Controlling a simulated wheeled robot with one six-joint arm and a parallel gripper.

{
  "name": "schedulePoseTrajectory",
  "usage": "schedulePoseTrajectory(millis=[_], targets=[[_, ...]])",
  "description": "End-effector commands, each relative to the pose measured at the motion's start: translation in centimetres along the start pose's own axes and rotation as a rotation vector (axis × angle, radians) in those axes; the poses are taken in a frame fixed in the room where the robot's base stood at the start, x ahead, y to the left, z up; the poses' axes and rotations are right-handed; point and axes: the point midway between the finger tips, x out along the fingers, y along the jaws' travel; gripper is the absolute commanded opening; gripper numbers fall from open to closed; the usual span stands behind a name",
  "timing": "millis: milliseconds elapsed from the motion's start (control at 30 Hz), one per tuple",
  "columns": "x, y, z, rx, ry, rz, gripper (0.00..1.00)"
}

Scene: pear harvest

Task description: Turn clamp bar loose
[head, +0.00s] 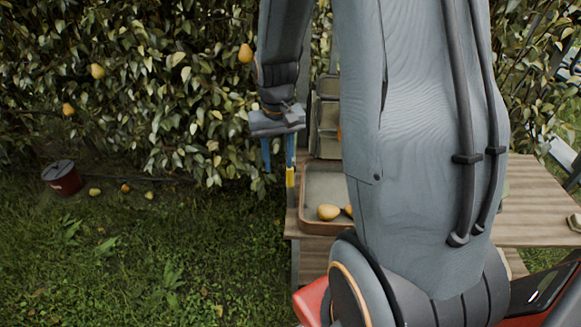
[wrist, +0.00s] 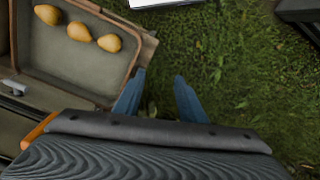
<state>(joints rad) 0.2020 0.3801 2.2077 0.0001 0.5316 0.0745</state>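My gripper (head: 278,170) hangs fingers-down at the left edge of the wooden table in the head view. Its two blue fingers are apart, and in the wrist view (wrist: 160,88) only grass shows between them. A small yellow piece (head: 290,177) shows at the lower end of the right finger in the head view; I cannot tell whether it touches the finger or what it belongs to. A small grey metal piece (wrist: 13,88) lies at the left in the wrist view, beside the tray. I cannot make out a clamp bar for certain; my arm hides much of the table.
A tray (wrist: 121,80) with three pears (wrist: 80,32) sits on the table (head: 535,205), left of my fingers in the wrist view. An upright case (head: 328,120) stands behind it. A dark red bucket (head: 62,180) and fallen pears lie on the grass by the hedge.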

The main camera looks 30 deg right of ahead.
Motion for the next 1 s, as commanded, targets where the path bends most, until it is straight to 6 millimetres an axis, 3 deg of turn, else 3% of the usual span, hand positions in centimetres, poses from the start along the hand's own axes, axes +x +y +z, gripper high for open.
schedulePoseTrajectory(millis=[100,300,1000], targets=[[0.9,2.4,-2.7,0.071,-0.015,0.002,0.37],[2.0,4.1,-4.6,0.122,-0.023,0.003,0.37],[9.4,4.0,-4.6,0.121,-0.023,0.003,0.37]])
